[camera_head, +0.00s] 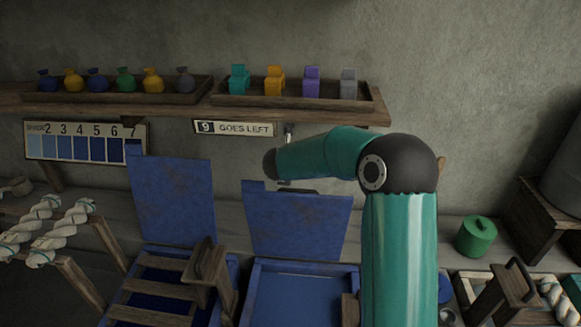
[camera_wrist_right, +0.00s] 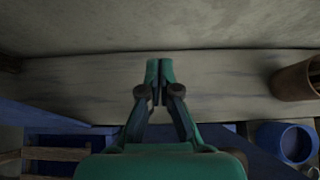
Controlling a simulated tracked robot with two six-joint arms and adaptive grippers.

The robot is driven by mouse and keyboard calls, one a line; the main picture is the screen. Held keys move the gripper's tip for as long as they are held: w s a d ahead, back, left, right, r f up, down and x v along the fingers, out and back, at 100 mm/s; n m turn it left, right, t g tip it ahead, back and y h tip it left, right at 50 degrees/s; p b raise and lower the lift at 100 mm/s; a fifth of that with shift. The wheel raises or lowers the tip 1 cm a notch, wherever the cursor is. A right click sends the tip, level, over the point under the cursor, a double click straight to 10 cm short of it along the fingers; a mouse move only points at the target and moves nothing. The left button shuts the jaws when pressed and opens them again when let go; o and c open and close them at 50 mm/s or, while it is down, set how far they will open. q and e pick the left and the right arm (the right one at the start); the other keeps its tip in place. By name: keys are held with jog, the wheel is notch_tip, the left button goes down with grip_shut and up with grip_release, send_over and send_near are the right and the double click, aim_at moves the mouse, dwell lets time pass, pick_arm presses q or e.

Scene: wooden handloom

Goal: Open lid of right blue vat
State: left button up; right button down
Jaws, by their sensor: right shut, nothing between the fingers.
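The right blue vat (camera_head: 305,300) stands in the lower middle of the head view, with bluish liquid visible inside. Its lid (camera_head: 298,225) stands raised, nearly upright, at the vat's back edge. My right arm rises in front of the vat's right side and bends left above the lid. My right gripper (camera_wrist_right: 158,82) shows in the wrist view, its fingers together and empty, over a pale ledge. In the head view its fingertips cannot be made out. My left gripper is in neither view.
A left blue vat (camera_head: 228,295) also has its lid (camera_head: 172,198) upright, with a wooden rack over its opening. A green lidded pot (camera_head: 476,237) stands at right. A shelf (camera_head: 200,115) with bags and bottles runs above. Rope skeins (camera_head: 45,230) hang at left.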

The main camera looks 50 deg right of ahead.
jog(key=s+r+g, duration=0.1)
jog(key=s+r, duration=0.1)
jog(key=s+a+r+g, duration=0.1)
jog(key=s+r, duration=0.1)
jog(key=s, duration=0.1)
jog(key=s+a+r+g, duration=0.1)
jog(key=s+r, duration=0.2)
jog(key=shift+s+a+n+g+b, duration=0.15)
jog(key=shift+s+n+g+b, duration=0.15)
jog(key=shift+g, duration=0.1)
jog(key=shift+s+a+r+g+y+b, duration=0.15)
jog(key=shift+s+r+g+y+b, duration=0.2)
jog(key=shift+s+g+b, duration=0.45)
jog(key=a+r+t+y+b, duration=0.2)
jog(key=a+y+b, duration=0.35)
jog(key=b, duration=0.25)
notch_tip(320, 180, down, 9)
jog(key=w+d+h+b, duration=0.1)
jog(key=d, duration=0.1)
jog(key=shift+w+b, duration=0.3)
jog(key=shift+w, duration=0.05)
jog(key=shift+d, duration=0.1)
